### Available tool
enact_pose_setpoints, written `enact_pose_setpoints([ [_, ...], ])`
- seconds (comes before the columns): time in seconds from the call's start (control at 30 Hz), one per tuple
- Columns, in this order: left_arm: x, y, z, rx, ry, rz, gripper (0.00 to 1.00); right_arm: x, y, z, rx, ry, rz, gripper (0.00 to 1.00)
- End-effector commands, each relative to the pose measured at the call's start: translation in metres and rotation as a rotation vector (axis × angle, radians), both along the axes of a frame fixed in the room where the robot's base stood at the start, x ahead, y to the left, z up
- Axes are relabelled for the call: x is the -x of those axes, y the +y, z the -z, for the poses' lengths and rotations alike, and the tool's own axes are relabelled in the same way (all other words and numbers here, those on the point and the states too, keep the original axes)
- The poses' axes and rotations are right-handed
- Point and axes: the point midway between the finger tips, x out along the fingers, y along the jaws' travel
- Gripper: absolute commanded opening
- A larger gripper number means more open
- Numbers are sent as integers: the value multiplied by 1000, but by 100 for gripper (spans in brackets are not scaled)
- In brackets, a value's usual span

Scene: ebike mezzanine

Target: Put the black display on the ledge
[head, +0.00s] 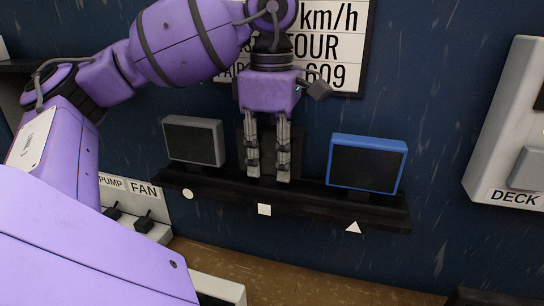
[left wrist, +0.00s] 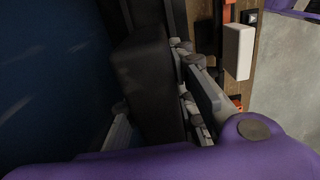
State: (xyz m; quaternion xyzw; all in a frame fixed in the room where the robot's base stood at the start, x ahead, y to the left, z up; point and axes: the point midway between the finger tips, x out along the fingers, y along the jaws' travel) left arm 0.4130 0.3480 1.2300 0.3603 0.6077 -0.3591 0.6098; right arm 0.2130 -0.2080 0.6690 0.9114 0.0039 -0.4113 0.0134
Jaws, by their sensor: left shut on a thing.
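The black display (head: 268,152) is upright between the fingers of my left gripper (head: 268,178), over the middle of the dark ledge (head: 320,207). The left gripper points down and is shut on the display. The display's lower edge is at ledge level; I cannot tell whether it touches. In the left wrist view, the black display (left wrist: 147,85) is a dark slab between the gripper fingers (left wrist: 160,125). A grey-framed display (head: 193,140) stands on the ledge to the left, and a blue-framed display (head: 367,163) stands to the right. My right gripper is not in view.
The ledge's front carries a white circle (head: 188,194), square (head: 264,209) and triangle (head: 353,227). A lettered sign (head: 330,48) hangs on the blue wall above. PUMP and FAN switches (head: 143,222) are at lower left, and a white DECK panel (head: 510,120) is at right.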

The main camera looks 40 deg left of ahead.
Motion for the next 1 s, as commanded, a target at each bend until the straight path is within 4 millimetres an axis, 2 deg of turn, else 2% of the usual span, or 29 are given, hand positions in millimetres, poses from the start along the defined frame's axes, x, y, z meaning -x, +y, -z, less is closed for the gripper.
enact_pose_setpoints([
  [0.03,0,0,2,0,1,0,0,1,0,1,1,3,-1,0],
  [0.07,0,0,2,-1,0,0,28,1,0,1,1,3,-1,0],
  [0.2,0,0,1,0,0,0,43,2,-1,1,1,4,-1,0],
  [0.47,0,0,1,0,0,0,43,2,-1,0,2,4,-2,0],
  [0.67,-1,0,-10,2,-2,-1,43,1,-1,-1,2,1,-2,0],
  [0.83,-1,-1,-33,3,-5,2,43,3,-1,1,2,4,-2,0],
  [1.0,1,0,-63,0,-12,-1,43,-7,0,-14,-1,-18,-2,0],
])
